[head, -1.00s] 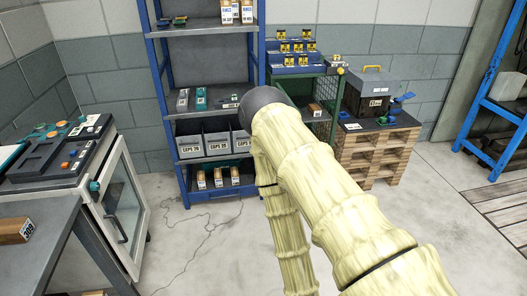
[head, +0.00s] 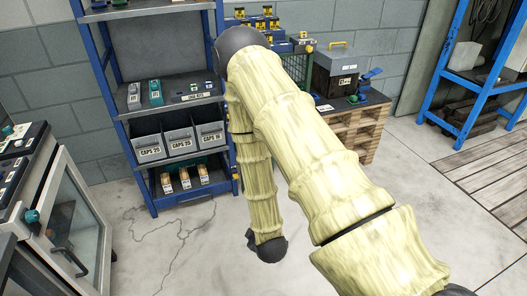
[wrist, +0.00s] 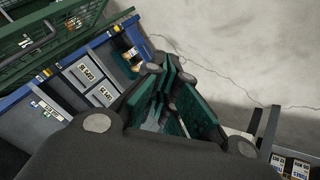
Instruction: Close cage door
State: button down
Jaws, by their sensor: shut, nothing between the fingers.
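The green mesh cage (head: 301,72) stands right of the blue shelf in the head view, mostly hidden behind my arm. I cannot tell there how its door stands. Green mesh and frame bars (wrist: 62,30) cross the upper left of the wrist view; I cannot tell for sure which part is the door. My gripper (wrist: 172,70) is shut and empty in the wrist view, over the floor, to the right of the green mesh and apart from it in the picture. In the head view the gripper itself is not clearly visible below the bent arm.
The blue shelf (head: 110,100) holds grey bins (head: 180,142) and boxes. A pallet stack (head: 358,130) with a grey case (head: 335,70) stands right of the cage. A glass-fronted cabinet (head: 72,225) is at left. The floor between is clear.

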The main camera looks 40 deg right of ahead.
jog(key=w+d+r+n+t+h+b, duration=0.6)
jog(key=w+d+r+t, duration=0.2)
jog(key=w+d+r, duration=0.65)
jog(key=s+d+r+x, duration=0.1)
jog(key=x, duration=1)
jog(key=shift+w+d+n, duration=0.3)
jog(key=shift+w+d, duration=0.05)
jog(key=shift+d, duration=0.2)
jog(key=shift+d, duration=0.1)
